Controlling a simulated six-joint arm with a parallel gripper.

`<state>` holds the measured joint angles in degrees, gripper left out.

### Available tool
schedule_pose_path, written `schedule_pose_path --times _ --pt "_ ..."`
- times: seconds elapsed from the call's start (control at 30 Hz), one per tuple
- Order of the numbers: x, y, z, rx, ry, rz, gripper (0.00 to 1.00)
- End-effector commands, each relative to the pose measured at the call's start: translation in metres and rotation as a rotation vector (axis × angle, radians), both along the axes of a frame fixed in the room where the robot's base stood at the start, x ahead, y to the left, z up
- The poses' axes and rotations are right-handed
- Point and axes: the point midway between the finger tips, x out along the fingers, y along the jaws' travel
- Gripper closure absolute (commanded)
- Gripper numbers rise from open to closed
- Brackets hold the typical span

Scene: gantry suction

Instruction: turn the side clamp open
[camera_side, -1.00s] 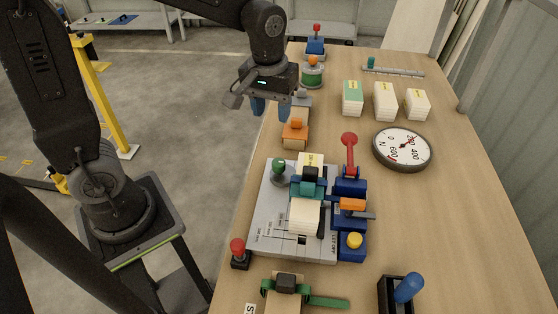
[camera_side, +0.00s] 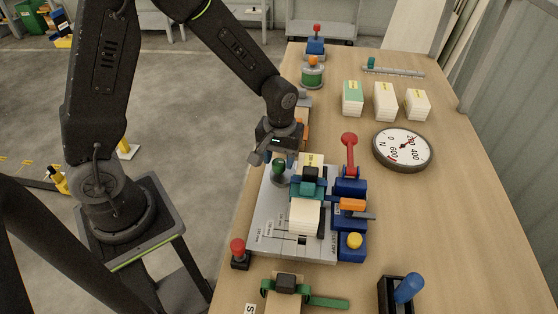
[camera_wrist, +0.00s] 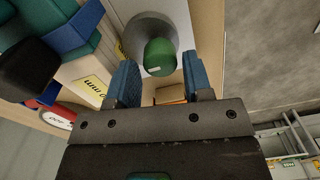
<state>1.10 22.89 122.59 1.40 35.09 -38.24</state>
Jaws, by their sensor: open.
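A green knob (camera_side: 279,167) on a round dark base stands at the back left of the grey plate (camera_side: 262,215); I cannot tell from a label whether it is the side clamp. In the wrist view the green knob (camera_wrist: 160,55) appears just ahead of the gap between my blue fingers. My gripper (camera_wrist: 160,80) is open and empty. In the side view my gripper (camera_side: 278,157) is over the back left of the plate, at the knob, and partly hides it. I cannot tell whether the fingers touch the knob.
A pad stack (camera_side: 305,216) under a teal and black clamp (camera_side: 309,182) sits on the plate. Blue blocks with a red lever (camera_side: 349,150) and an orange handle (camera_side: 352,204) stand to its right. A red-topped post (camera_side: 238,250) is at front left. A round dial (camera_side: 403,148) lies right.

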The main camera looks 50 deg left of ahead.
Motion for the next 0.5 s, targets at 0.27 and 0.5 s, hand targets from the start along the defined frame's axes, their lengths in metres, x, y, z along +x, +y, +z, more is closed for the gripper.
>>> schedule_pose_path --times 0.27,0.5 --pt "-0.0006 0.0004 -0.0158 0.001 0.001 0.000 0.54" --pt "-0.0006 0.0003 -0.0156 0.000 0.000 0.000 0.57"
